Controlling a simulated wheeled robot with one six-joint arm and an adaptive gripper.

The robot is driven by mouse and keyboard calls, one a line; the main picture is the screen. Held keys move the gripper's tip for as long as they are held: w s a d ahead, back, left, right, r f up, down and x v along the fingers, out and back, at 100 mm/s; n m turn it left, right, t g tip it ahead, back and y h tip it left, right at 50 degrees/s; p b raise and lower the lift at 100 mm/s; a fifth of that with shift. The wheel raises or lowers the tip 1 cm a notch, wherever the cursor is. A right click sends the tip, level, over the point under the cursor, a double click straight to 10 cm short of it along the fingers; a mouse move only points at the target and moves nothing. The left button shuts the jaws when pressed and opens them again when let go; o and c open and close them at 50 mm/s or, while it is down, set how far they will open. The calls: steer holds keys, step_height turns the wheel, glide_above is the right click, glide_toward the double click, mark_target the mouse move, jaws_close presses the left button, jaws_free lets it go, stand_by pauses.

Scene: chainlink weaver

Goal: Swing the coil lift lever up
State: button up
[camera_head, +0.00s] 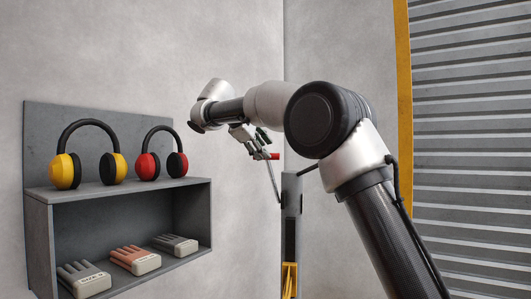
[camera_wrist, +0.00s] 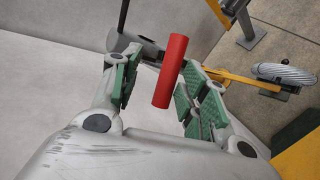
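The coil lift lever has a red cylindrical handle (camera_head: 274,156) on a thin metal rod (camera_head: 273,182). The rod rises from the side of a dark grey post (camera_head: 291,225), leaning slightly left, with the handle at its top end. My gripper (camera_head: 258,146) is at the handle, partly hiding it. In the wrist view the red handle (camera_wrist: 170,72) lies between the green-padded fingers of my gripper (camera_wrist: 162,88). A gap shows between the handle and the left finger; whether it touches the right finger I cannot tell. The fingers are apart.
A grey wall shelf (camera_head: 130,190) at left holds yellow earmuffs (camera_head: 65,171), red earmuffs (camera_head: 148,166) and several gloves (camera_head: 135,260). A yellow part (camera_head: 289,281) is low on the post. A ribbed shutter (camera_head: 470,150) with a yellow edge stands at right.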

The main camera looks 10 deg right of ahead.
steer(key=v, duration=0.9)
steer(key=shift+s, duration=0.15)
steer(key=shift+a+r, duration=0.1)
steer(key=w+a+f+y, duration=0.2)
steer(key=a+f, duration=0.2)
steer(key=f, duration=0.5)
steer(key=s+d+f+g+y, duration=0.2)
steer(key=s+d+f, duration=0.25)
steer(key=f, duration=0.35)
steer(key=s+d+f+m+y, duration=0.1)
steer(key=s+d+f+m, duration=0.2)
steer(key=s, duration=0.9)
steer(key=s+d+f+m+y, duration=0.2)
steer(key=s+d+f+m, duration=0.2)
steer(key=s+d+f, duration=0.3)
steer(key=s+d+f+m+y, duration=0.1)
steer(key=s+d+f+m, duration=0.3)
steer(key=s+d, duration=0.8)
steer(key=shift+s+d+f+g+y, duration=0.25)
steer(key=shift+s+f, duration=0.75)
steer(key=shift+s, duration=1.85)
